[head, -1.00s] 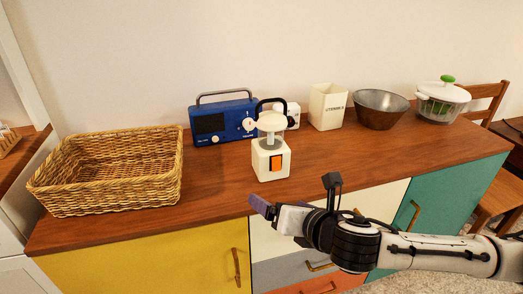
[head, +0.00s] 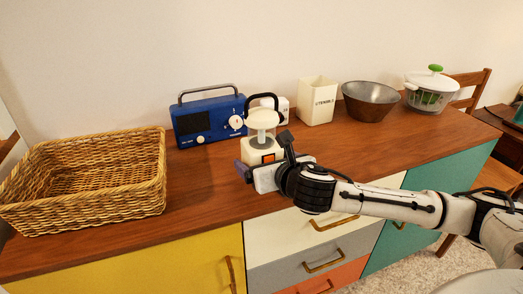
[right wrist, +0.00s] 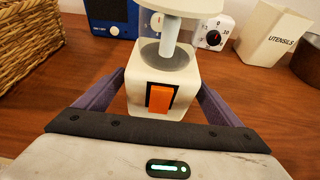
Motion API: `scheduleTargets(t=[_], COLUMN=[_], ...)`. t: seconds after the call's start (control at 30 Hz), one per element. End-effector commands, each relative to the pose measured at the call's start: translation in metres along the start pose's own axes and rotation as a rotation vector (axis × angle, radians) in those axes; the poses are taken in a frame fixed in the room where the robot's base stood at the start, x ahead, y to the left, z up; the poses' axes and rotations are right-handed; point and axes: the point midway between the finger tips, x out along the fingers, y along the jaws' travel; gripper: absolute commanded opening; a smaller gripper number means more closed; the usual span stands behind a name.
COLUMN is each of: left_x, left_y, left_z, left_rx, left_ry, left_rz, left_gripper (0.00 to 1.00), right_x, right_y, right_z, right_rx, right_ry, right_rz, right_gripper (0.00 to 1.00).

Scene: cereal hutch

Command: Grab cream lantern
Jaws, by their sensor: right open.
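The cream lantern (head: 262,124) stands upright on the wooden hutch top, with a black handle and an orange switch on its base. In the right wrist view its base (right wrist: 163,94) is between the two purple fingers of my right gripper (right wrist: 160,100), which are open around it. In the head view my right gripper (head: 255,172) is at the front of the lantern and hides the lower part of its base. I cannot tell whether either finger touches it. My left gripper is not in view.
A wicker basket (head: 85,205) stands left. Behind the lantern are a blue radio (head: 208,121) and a small white timer (right wrist: 214,34). A utensil holder (head: 317,102), a dark bowl (head: 370,103) and a salad spinner (head: 431,94) stand right. The top between basket and lantern is clear.

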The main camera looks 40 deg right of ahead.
Motion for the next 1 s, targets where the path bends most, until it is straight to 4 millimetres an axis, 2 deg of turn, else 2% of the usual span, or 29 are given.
scheduleTargets(t=[0.1, 0.37, 0.7, 1.0], left_x=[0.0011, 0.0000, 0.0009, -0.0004], left_y=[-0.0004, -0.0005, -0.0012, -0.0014], left_z=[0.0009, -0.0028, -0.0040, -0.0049], left_rx=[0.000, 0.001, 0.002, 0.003], left_ry=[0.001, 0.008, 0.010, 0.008], left_rz=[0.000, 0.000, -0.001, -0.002], left_gripper=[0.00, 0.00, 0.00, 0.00], right_x=[0.0121, 0.0141, 0.0139, 0.0110], right_y=[0.0001, 0.0001, 0.0001, 0.0002], right_z=[-0.0003, 0.0001, -0.0002, 0.0090], right_rx=[0.001, -0.001, -0.001, 0.000], right_ry=[0.000, 0.000, 0.000, -0.006], right_rz=[0.000, 0.001, 0.001, 0.002], right_gripper=[0.88, 0.88, 0.31, 0.31])
